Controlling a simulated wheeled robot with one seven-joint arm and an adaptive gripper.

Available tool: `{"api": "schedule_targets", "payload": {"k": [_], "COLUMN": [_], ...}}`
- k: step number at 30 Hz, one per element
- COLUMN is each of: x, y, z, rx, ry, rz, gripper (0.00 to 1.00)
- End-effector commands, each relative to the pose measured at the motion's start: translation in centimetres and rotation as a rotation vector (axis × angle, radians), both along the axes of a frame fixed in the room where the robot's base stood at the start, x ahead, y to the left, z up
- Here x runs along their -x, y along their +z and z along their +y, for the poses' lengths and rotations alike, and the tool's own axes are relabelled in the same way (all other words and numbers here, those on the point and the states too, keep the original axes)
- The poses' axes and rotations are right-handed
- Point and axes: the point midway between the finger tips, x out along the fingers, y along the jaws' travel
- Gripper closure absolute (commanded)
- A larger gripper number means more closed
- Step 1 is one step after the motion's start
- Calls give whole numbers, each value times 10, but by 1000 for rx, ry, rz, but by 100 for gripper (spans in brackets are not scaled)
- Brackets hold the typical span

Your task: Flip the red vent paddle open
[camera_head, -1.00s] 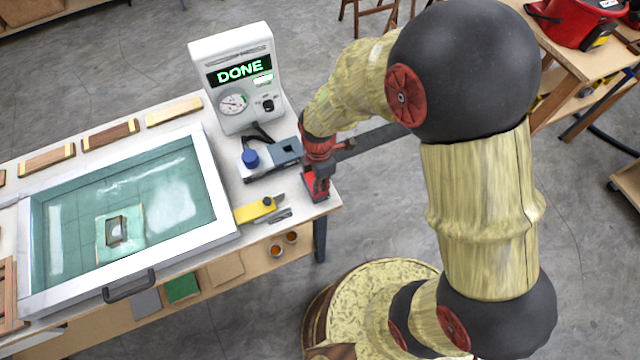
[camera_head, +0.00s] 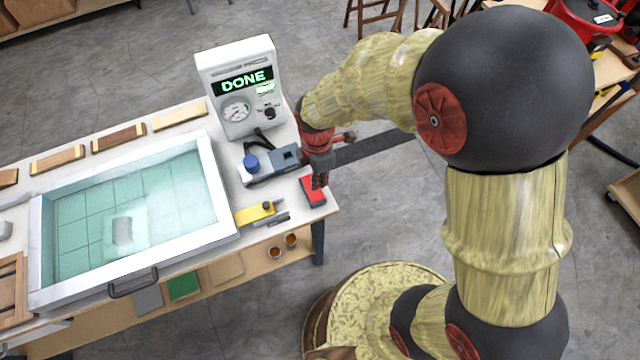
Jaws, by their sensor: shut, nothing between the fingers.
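The red vent paddle (camera_head: 313,193) is at the right end of the white bench top, near its front corner. It is a small red block with a dark edge, and I cannot tell its exact tilt. My gripper (camera_head: 319,185) points down at the paddle's upper right part and partly hides it. Its fingers are shut and look empty. Whether the fingertips touch the paddle cannot be told from this view.
A grey device with a blue knob (camera_head: 251,162) stands left of the paddle, below a white gauge box reading DONE (camera_head: 239,88). A yellow tool (camera_head: 256,213) lies in front. A framed glass-topped press (camera_head: 213,187) fills the bench's left side.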

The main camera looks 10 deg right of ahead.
Motion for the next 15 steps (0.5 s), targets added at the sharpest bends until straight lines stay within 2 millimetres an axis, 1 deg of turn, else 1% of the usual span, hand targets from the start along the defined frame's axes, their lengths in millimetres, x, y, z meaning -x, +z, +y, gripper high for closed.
{"api": "schedule_targets", "payload": {"k": [1,6,10,15], "x": [1,6,8,9], "y": [13,41,54,59], "z": [0,-2,-2,-2], "rx": [-1,0,0,0], "ry": [0,0,0,1], "rz": [-3,-1,0,1], "gripper": [100,100,100,100]}}
